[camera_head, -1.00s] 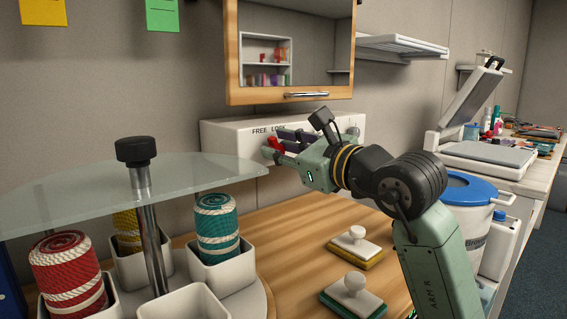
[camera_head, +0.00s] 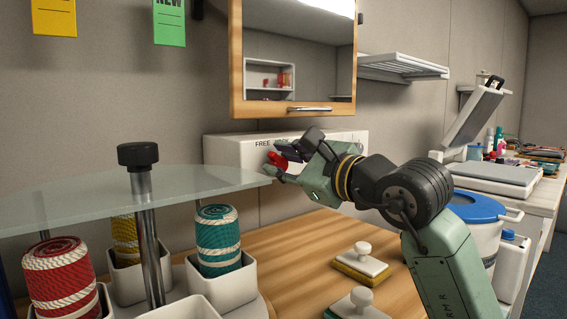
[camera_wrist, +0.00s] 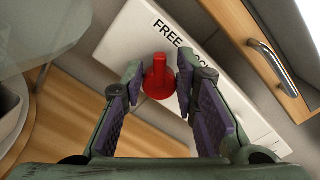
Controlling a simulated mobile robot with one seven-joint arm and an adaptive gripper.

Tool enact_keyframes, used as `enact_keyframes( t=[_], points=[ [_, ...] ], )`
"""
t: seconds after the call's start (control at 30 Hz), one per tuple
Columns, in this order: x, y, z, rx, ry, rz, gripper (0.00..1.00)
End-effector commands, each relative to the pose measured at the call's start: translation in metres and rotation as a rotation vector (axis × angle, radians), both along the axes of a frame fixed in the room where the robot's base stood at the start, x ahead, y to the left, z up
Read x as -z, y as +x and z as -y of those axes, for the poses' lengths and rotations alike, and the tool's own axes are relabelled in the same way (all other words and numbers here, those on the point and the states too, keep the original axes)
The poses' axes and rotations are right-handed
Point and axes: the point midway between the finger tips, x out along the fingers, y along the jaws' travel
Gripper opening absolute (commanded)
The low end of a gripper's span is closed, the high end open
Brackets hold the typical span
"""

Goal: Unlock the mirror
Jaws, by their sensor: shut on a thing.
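The mirror (camera_head: 300,65) is set in a wooden-framed door with a metal handle, above a white box (camera_head: 225,152) on the wall. The box carries the words FREE and LOCK, the latter partly hidden behind my gripper. A red knob (camera_wrist: 158,78) sits on the box below the label, and its bar points towards FREE in the wrist view. It also shows in the head view (camera_head: 277,160). My gripper (camera_wrist: 159,72) is shut on the red knob, one finger on each side.
A glass shelf (camera_head: 120,190) on a black-topped post reaches close to my gripper at the left, above rope spools in white cups. Two handled blocks (camera_head: 360,262) lie on the wooden counter (camera_head: 290,260). A blue-lidded bucket (camera_head: 475,206) stands at the right.

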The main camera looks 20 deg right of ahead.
Motion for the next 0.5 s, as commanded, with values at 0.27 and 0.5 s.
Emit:
enact_keyframes(
  t=[0.27,0.5],
  points=[
    [0.0011,-0.0002,-0.0011,-0.002,-0.001,-0.002,0.36],
    [0.0006,0.0,-0.0004,-0.002,0.0,-0.002,0.46]
  ],
)
